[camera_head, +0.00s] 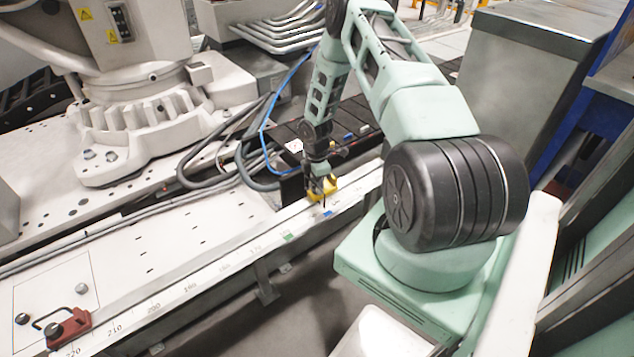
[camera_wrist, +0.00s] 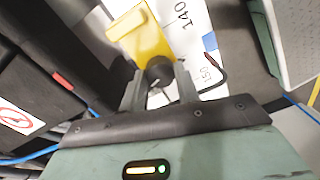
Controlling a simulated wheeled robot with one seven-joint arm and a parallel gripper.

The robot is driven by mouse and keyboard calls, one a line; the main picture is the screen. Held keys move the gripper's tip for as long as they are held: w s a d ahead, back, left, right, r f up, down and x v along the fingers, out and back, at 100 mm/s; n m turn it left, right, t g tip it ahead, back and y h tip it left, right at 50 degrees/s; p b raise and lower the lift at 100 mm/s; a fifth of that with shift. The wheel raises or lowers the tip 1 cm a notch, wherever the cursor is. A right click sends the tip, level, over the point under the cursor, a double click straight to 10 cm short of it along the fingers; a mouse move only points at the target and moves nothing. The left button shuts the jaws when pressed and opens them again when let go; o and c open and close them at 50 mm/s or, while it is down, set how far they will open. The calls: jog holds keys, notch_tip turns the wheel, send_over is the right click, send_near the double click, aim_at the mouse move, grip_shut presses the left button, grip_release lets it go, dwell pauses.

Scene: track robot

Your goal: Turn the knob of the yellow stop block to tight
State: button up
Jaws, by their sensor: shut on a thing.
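The yellow stop block (camera_head: 324,187) sits on the white track rail, beside the printed scale. In the wrist view the yellow stop block (camera_wrist: 139,36) is at the top middle, with its black knob (camera_wrist: 158,71) at its near end. My gripper (camera_head: 322,198) is down at the block in the head view and partly covers it. In the wrist view my gripper (camera_wrist: 160,80) has its two grey fingers on either side of the knob, shut on it. Which way the knob is set cannot be told.
The scale rail (camera_head: 168,298) runs diagonally, with a red stop block (camera_head: 68,328) at its lower left end. Dark cables and a blue hose (camera_head: 264,128) lie behind my gripper. Black bins (camera_head: 352,117) stand close by. A large white robot base (camera_head: 150,125) is at the left.

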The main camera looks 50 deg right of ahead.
jog(key=m+p, duration=0.1)
jog(key=m, duration=0.4)
jog(key=m+p, duration=0.1)
jog(key=m, duration=0.5)
jog(key=shift+t, duration=0.3)
jog(key=m, duration=0.5)
jog(key=shift+p, duration=0.3)
jog(key=m, duration=0.5)
jog(key=o, duration=1)
jog(key=shift+c, duration=0.2)
jog(key=shift+r, duration=0.1)
